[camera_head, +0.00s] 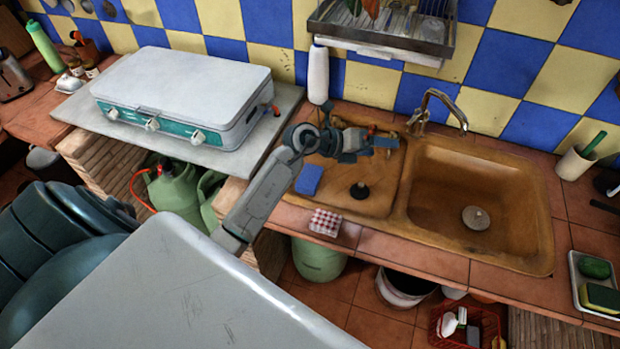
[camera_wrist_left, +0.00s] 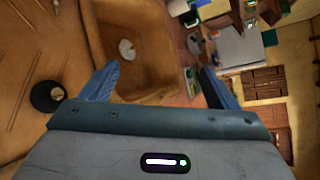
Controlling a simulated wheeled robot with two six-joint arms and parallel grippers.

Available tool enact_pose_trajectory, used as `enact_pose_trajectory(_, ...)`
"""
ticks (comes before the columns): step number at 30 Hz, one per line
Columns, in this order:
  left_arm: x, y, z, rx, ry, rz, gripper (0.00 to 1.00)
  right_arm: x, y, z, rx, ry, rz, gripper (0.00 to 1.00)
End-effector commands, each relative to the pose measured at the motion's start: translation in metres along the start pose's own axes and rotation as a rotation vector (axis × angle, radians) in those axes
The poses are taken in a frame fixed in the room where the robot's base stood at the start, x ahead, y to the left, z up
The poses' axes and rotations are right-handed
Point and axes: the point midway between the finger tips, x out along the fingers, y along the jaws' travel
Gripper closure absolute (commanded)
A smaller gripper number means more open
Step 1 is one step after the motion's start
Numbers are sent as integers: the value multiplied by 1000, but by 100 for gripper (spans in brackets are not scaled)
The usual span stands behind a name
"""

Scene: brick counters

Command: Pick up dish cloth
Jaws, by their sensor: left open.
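The dish cloth (camera_head: 325,222) looks like a small folded red-and-white checked cloth. It lies on the tiled front edge of the counter, in front of the sink's drainboard. My left gripper (camera_head: 384,142) is in the air over the back of the sink unit, beyond the cloth and to its right in the head view. It is open and looks empty. In the left wrist view its fingers (camera_wrist_left: 159,72) are spread apart, with the sink basin beyond them. The cloth does not show there. My right gripper is not in view.
The brown sink (camera_head: 470,170) has a tap (camera_head: 437,108) at its back. A blue sponge (camera_head: 309,180) and a black plug (camera_head: 360,190) lie on the drainboard. A paper roll (camera_head: 318,75) and a dish rack (camera_head: 385,25) are behind. A camping stove (camera_head: 185,85) stands left.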

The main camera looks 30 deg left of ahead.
Motion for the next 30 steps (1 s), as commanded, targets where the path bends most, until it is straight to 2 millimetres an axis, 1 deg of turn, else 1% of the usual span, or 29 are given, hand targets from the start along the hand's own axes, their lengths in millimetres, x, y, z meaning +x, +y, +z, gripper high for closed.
enact_pose_trajectory(1,2,19,1,37,79,99,18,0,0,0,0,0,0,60)
enact_pose_trajectory(2,2,32,0,54,130,163,18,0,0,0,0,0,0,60)
enact_pose_trajectory(3,-1,49,0,71,195,252,18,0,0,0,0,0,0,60)
enact_pose_trajectory(5,-10,74,1,83,287,390,18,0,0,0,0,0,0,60)
enact_pose_trajectory(6,-19,90,2,83,346,481,18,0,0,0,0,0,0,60)
enact_pose_trajectory(7,-26,100,4,78,386,548,18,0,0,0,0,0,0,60)
enact_pose_trajectory(9,-46,119,8,58,470,695,18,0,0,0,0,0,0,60)
enact_pose_trajectory(10,-55,126,10,46,501,752,18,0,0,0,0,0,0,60)
enact_pose_trajectory(12,-73,136,15,14,558,866,18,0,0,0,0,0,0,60)
enact_pose_trajectory(15,-94,144,19,-28,614,980,18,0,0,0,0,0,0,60)
enact_pose_trajectory(18,-104,147,20,-53,642,1037,18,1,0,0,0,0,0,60)
enact_pose_trajectory(23,-104,155,16,-60,649,1052,18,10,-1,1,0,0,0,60)
enact_pose_trajectory(30,-93,179,-1,-59,648,1050,18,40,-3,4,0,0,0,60)
